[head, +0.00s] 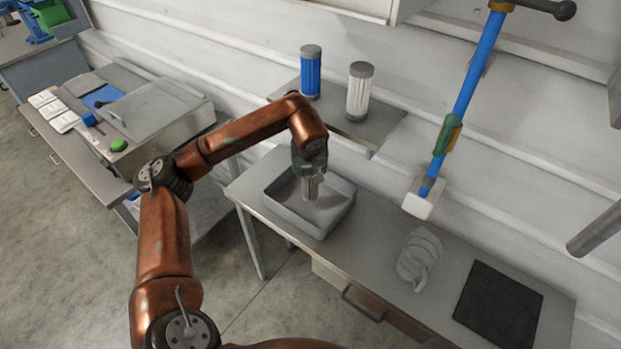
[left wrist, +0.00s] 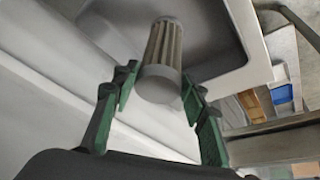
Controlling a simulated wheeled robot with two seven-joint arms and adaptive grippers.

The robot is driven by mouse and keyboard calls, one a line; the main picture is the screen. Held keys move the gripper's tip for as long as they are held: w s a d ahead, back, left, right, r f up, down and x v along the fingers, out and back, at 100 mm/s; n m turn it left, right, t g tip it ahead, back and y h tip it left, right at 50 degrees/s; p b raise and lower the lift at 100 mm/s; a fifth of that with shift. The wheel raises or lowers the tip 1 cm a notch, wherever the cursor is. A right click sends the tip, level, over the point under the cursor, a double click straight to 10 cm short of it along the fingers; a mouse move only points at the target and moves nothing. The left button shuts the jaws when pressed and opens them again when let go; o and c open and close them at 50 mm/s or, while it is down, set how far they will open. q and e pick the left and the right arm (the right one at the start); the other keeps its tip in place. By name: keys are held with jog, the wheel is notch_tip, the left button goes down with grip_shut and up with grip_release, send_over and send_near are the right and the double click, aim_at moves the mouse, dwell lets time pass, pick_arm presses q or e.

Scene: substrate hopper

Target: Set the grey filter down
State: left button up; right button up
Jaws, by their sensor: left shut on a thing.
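The grey filter (head: 310,188) is a pleated cylinder with a plain round cap. It hangs upright below my left gripper (head: 309,168), within the outline of the grey tray (head: 285,221) on the bench. In the left wrist view the filter (left wrist: 163,58) points away from me, its cap between the green finger pads of my left gripper (left wrist: 158,92). The gripper is shut on it. The tray's wall (left wrist: 243,77) shows behind it. I cannot tell whether the filter's lower end touches the tray floor. My right gripper is out of view.
A shelf (head: 353,127) behind the tray holds a blue filter (head: 311,76) and a white filter (head: 358,94). To the right are a crumpled grey cloth (head: 418,258), a black mat (head: 497,305) and a blue pipe (head: 468,90). Bare bench lies between tray and cloth.

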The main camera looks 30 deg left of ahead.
aim_at(310, 183)
pick_arm(q)
jog(key=shift+w+f, duration=0.2)
jog(key=shift+f, duration=0.15)
notch_tip(310, 183, down, 3)
jog(key=shift+w+a+f, duration=0.15)
jog(key=shift+f+b, duration=0.1)
jog(key=shift+b, duration=0.2)
jog(key=o, duration=1.1)
jog(key=shift+o, duration=1.1)
